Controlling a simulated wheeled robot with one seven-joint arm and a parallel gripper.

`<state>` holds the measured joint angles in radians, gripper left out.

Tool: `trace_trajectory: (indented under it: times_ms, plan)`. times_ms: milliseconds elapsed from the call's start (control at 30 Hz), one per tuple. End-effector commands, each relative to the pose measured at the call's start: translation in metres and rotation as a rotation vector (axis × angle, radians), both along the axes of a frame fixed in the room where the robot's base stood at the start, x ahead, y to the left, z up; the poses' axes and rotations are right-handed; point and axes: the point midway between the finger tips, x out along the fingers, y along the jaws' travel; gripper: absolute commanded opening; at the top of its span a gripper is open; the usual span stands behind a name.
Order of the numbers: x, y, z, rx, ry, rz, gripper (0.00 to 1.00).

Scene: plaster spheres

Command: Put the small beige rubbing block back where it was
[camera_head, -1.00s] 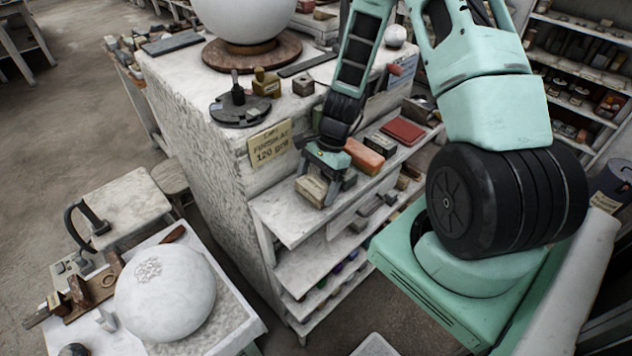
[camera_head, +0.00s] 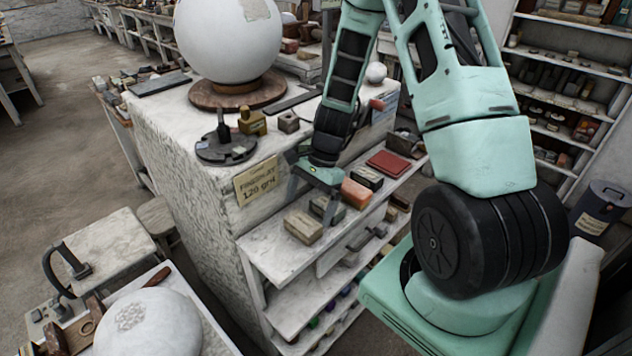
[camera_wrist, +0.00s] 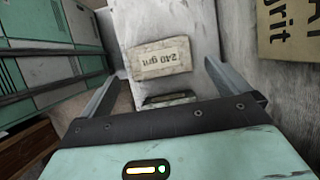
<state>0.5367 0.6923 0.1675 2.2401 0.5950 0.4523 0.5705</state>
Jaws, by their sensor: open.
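The small beige rubbing block (camera_head: 303,227) lies flat on the pale top shelf (camera_head: 262,249) at the side of the plaster-topped bench, near the shelf's left end. In the wrist view the beige block (camera_wrist: 160,57) shows a face marked 240 grit. My gripper (camera_head: 311,204) is open and empty, just behind and above the block and apart from it. In the wrist view its two fingers (camera_wrist: 158,72) are spread wide with the block beyond them. A dark grey block (camera_head: 327,208) lies behind the beige one, partly hidden by my gripper.
An orange block (camera_head: 356,193), a dark boxed block (camera_head: 367,178) and a red flat block (camera_head: 389,163) lie farther along the shelf. The grit sign (camera_head: 257,181) hangs beside my gripper. A big white sphere (camera_head: 228,38) stands on the bench top.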

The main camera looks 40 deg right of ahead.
Motion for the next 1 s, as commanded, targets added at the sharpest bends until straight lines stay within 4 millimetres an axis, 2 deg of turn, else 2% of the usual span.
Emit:
trace_trajectory:
  times_ms: [200,400,533,567,667,767,800,900,1000]
  plan:
    - [0.002,-0.016,0.038,-0.003,-0.005,0.0,1.0]
    - [0.001,-0.025,0.06,0.0,-0.001,0.001,1.0]
    - [0.001,-0.017,0.07,-0.004,-0.01,0.046,1.0]
    - [0.001,-0.01,0.073,-0.007,-0.018,0.079,1.0]
    - [-0.001,0.032,0.089,-0.023,-0.068,0.288,1.0]
    - [-0.017,0.095,0.111,-0.049,-0.148,0.632,1.0]
    - [-0.028,0.121,0.12,-0.062,-0.183,0.788,1.0]
    - [-0.065,0.176,0.139,-0.09,-0.273,1.179,1.0]
    - [-0.105,0.214,0.153,-0.117,-0.354,1.539,1.0]
